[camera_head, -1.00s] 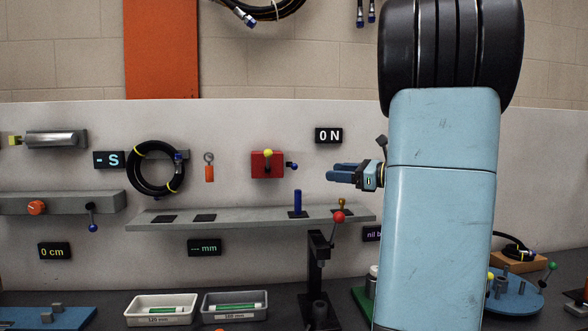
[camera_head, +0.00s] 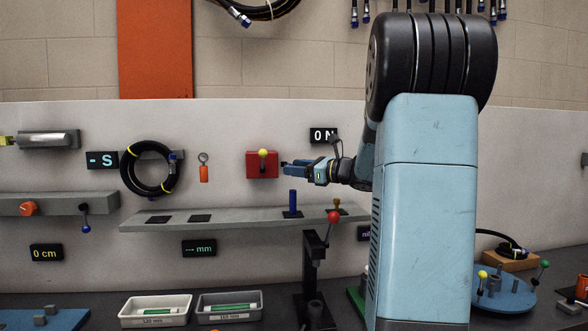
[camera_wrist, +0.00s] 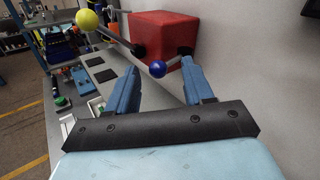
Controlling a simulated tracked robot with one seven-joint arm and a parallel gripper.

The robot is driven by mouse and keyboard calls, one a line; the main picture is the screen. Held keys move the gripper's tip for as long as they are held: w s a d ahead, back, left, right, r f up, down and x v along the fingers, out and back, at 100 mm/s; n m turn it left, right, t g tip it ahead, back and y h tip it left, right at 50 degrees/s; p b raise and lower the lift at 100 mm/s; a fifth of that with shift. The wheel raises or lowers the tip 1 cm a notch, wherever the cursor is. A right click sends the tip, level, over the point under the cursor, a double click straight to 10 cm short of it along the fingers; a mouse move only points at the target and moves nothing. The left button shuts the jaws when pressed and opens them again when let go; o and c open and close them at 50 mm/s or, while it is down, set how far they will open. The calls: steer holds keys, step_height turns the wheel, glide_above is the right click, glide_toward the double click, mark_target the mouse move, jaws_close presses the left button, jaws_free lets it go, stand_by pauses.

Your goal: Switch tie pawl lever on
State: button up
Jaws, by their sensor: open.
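A red box (camera_head: 261,171) is mounted on the white wall panel and also shows in the wrist view (camera_wrist: 162,38). A lever with a yellow ball knob (camera_head: 263,153) sticks out from its front; the knob also shows in the wrist view (camera_wrist: 87,19). A short lever with a blue ball knob (camera_wrist: 157,69) comes from the box's right side. My gripper (camera_head: 286,168) is open just right of the box. In the wrist view the blue knob appears between the fingertips, with no clear contact. In the head view the fingers hide that knob. No label marks either lever as the tie pawl lever.
A grey shelf (camera_head: 222,221) below the box carries a blue upright peg (camera_head: 293,203). A red-knobbed lever stand (camera_head: 333,217) is below my gripper. A "0 N" display (camera_head: 323,136) is just above it. A coiled black hose (camera_head: 148,168) hangs to the left.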

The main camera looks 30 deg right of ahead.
steer(key=shift+w+a, duration=0.3)
steer(key=shift+w, duration=0.15)
steer(key=shift+c, duration=0.5)
jaws_close()
steer(key=shift+a, duration=0.1)
